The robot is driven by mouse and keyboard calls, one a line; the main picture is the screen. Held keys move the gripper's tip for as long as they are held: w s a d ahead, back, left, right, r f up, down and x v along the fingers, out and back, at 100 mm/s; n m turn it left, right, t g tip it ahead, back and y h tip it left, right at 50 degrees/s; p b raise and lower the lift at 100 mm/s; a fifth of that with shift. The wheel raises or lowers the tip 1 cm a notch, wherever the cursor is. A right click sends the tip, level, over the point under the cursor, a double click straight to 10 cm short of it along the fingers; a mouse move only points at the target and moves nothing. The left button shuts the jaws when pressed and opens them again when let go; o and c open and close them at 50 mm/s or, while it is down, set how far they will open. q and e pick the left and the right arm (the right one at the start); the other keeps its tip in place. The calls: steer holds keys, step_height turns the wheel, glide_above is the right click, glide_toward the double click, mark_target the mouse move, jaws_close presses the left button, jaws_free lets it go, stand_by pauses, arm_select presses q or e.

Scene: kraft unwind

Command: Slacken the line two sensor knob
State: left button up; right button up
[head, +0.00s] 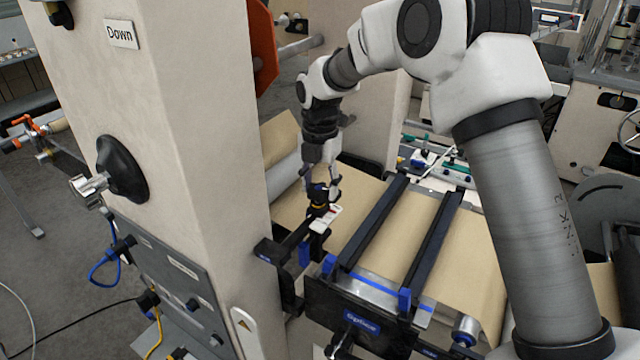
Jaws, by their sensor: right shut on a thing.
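My right gripper (320,186) points down beside the cream machine column, near the middle of the head view. Its fingers are shut on a small dark knob (319,195) with a yellowish band. The knob sits on top of a sensor with a white and red label plate (326,217), on a dark bracket (283,248) beside the brown paper web. The fingers partly hide the knob, and I cannot tell how far it is turned. My left gripper is not in view.
Kraft paper (455,250) runs under two black bars (372,222) right of the sensor. A splice table front (362,318) stands below. The cream column (190,130), with a black knob (122,168) and a "Down" sign (121,34), blocks the left side.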

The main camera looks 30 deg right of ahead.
mark_target(320, 186)
steer(key=shift+s+f, duration=0.1)
steer(key=shift+f, duration=0.05)
steer(key=o, duration=0.9)
steer(key=shift+o, duration=1.3)
steer(key=shift+w, duration=0.2)
step_height(320, 186, up, 12)
